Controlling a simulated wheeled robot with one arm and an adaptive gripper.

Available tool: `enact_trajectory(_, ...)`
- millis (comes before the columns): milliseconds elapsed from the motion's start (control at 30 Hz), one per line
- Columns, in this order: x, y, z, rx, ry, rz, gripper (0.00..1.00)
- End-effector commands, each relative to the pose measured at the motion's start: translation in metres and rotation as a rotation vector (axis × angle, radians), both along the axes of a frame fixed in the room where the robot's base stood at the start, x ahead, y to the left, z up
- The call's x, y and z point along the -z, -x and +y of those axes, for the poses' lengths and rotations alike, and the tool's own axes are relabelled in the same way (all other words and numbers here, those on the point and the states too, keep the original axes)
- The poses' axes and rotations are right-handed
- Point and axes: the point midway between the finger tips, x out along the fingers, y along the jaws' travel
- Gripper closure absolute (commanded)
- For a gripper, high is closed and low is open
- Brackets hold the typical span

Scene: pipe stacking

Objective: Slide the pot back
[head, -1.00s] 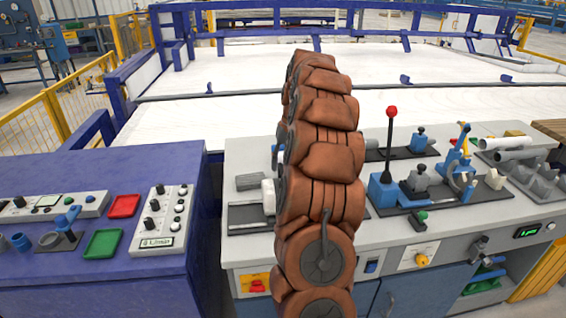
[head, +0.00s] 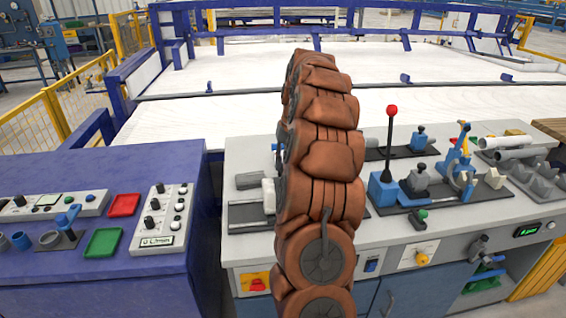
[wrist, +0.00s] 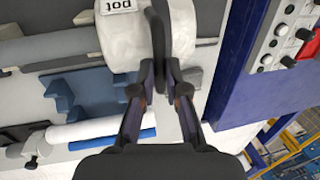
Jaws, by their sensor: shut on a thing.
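The pot (wrist: 122,38) is a white, rounded body with dark letters reading "pot" upside down in the wrist view. A dark upright handle or plate (wrist: 158,40) stands at its right side, with another white rounded part (wrist: 182,30) beyond it. My gripper (wrist: 160,78) is shut on the lower end of this dark handle, fingers on either side. In the head view my brown arm hides the gripper. A white block (head: 268,190) shows just left of the arm there; I cannot tell whether it is part of the pot.
A blue stepped block (wrist: 85,92) and pale and blue rods (wrist: 100,130) lie left of my fingers. A blue cabinet with a control panel (head: 160,222) stands left across a gap. Right of my arm are a red-knobbed lever (head: 390,140) and several fixtures on the grey bench (head: 400,238).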

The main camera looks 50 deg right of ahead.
Motion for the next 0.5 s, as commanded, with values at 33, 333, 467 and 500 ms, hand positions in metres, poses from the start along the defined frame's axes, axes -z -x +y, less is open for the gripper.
enact_trajectory(33,0.0,0.0,0.0,0.0,0.001,0.001,1.0)
enact_trajectory(333,0.001,-0.006,0.007,-0.003,0.001,0.0,1.0)
enact_trajectory(467,0.003,-0.025,0.032,-0.008,0.0,-0.001,1.0)
enact_trajectory(500,0.003,-0.031,0.041,-0.008,-0.001,-0.002,1.0)
